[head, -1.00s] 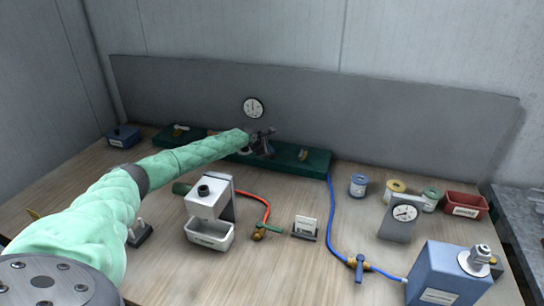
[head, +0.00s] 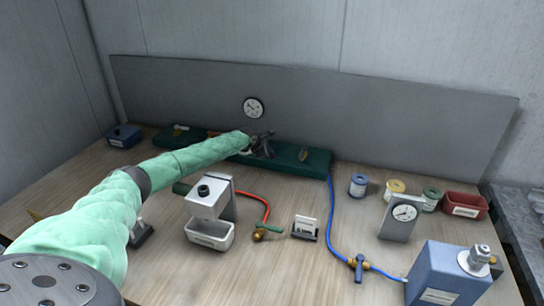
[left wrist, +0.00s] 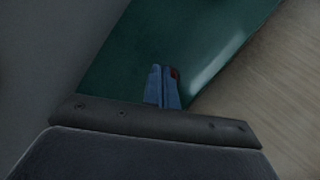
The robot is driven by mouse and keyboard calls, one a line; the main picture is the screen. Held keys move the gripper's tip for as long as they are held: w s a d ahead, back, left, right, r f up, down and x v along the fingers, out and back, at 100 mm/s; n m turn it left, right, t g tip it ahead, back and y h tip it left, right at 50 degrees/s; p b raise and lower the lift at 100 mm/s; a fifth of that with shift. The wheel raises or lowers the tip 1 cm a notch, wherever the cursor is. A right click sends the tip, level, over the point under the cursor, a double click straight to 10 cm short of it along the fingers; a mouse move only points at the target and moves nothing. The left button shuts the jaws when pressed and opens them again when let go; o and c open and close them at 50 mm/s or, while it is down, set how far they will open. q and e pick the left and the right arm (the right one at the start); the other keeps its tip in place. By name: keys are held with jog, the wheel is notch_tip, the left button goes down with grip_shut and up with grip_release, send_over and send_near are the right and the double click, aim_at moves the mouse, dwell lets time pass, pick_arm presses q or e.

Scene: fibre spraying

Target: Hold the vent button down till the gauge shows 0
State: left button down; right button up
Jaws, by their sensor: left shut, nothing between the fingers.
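The round white gauge (head: 253,107) is on the grey back panel, above the long dark green block (head: 318,160). Its needle is slanted; the figures are too small to read. My left gripper (head: 264,147) is at the green block just below the gauge, pointing down. In the left wrist view its fingers (left wrist: 162,86) are shut together with nothing between them, over the green surface. A small red piece (left wrist: 175,74) shows beside the fingertips; it may be the vent button, mostly hidden. I cannot tell whether the fingers press it. My right gripper is not in view.
A white dispenser (head: 211,205) stands in front of my left forearm. Red and blue hoses (head: 333,225) cross the table. A second dial on a grey stand (head: 402,216), several spools, a red bin (head: 465,206) and a blue box (head: 447,275) are at right.

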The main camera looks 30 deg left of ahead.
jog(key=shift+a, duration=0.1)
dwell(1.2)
